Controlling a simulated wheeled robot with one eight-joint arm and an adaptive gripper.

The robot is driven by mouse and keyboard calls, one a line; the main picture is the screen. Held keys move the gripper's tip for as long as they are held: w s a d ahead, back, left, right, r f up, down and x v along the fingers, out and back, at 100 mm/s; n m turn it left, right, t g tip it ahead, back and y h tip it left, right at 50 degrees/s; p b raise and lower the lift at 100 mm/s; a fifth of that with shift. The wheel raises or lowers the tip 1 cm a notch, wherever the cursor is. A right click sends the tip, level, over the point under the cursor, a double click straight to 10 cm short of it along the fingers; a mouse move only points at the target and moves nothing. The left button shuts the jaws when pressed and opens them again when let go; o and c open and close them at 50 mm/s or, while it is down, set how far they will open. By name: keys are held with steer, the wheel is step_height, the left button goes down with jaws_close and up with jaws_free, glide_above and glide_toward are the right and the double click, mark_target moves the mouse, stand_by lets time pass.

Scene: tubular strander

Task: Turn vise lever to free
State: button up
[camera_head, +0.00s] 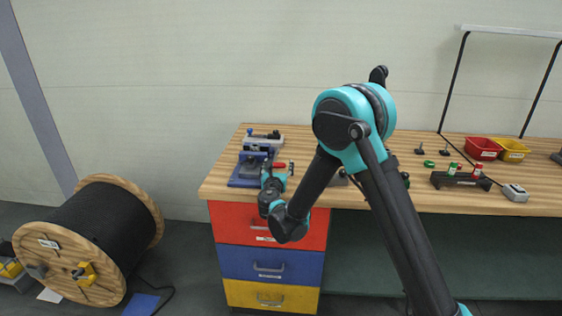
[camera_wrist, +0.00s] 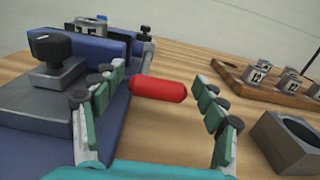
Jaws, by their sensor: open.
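The blue vise (camera_head: 243,176) sits on the left end of the wooden bench. In the wrist view its blue body (camera_wrist: 30,125) fills the left side, with a black knob (camera_wrist: 53,47) on top. The vise lever has a red grip (camera_wrist: 158,89), which also shows in the head view (camera_head: 280,165). My gripper (camera_wrist: 160,76) is open, with one finger on each side of the red grip. A gap shows between the grip and the right finger; whether the left finger touches it I cannot tell. My arm hides part of the bench in the head view.
A wooden rack (camera_wrist: 265,88) with numbered metal pieces and a dark square block (camera_wrist: 290,143) stand to the right of my gripper. Red, blue and yellow drawers (camera_head: 270,262) are below the vise. A large cable reel (camera_head: 95,235) stands on the floor at left.

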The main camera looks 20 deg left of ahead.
steer(key=shift+c, duration=0.4)
jaws_close()
steer(key=shift+w+r+g+h, duration=0.2)
steer(key=shift+r+g+h, duration=0.1)
steer(key=shift+r+g, duration=0.85)
steer(key=w+a+r+g+h, duration=0.1)
steer(key=w+r+g, duration=0.4)
steer(key=r, duration=0.2)
steer(key=shift+a+r, duration=0.15)
steer(key=shift+r, duration=0.1)
steer(key=shift+o, duration=0.4)
jaws_free()
